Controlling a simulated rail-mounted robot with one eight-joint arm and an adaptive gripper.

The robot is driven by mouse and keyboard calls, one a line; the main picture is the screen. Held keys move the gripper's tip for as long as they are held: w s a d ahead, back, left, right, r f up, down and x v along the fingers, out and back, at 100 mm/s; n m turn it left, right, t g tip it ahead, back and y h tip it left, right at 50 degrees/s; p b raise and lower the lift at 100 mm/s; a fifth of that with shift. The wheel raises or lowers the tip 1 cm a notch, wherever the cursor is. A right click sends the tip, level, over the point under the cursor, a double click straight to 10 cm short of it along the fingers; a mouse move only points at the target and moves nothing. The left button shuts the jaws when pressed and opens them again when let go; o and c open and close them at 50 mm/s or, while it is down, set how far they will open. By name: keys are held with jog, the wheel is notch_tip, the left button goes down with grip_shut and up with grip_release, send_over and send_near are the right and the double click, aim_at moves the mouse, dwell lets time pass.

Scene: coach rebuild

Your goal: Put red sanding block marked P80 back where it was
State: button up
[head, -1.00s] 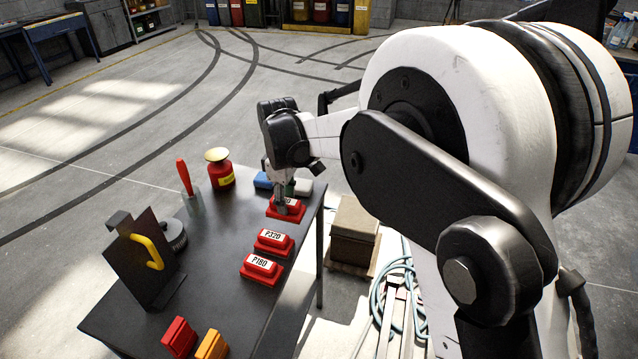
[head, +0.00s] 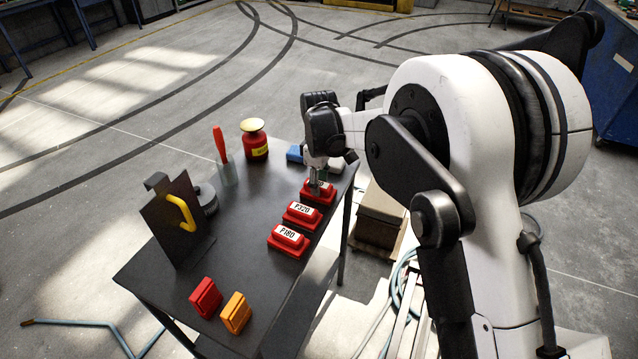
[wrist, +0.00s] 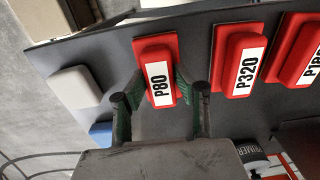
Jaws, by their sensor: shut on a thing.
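The red sanding block marked P80 (wrist: 155,52) has a white label and sits at the far end of a row of red blocks on the dark table (head: 210,262). In the head view the same block (head: 326,196) is partly hidden by my gripper (head: 315,188). In the wrist view my gripper (wrist: 161,88) has one green finger on each long side of the block and is shut on it. The block looks level and at table height; whether it touches the table I cannot tell.
Red blocks P320 (head: 302,214) and P180 (head: 288,240) stand in line nearer. White (wrist: 75,86) and blue (head: 295,153) blocks lie beyond P80. A red tin (head: 254,146), a dark stand with yellow handle (head: 168,222), and red and orange blocks (head: 235,313) are also on the table.

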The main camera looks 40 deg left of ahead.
jog(key=shift+f, duration=0.15)
jog(key=o, duration=1)
notch_tip(320, 180, up, 12)
jog(key=shift+r+p, duration=0.2)
jog(key=shift+p, duration=0.1)
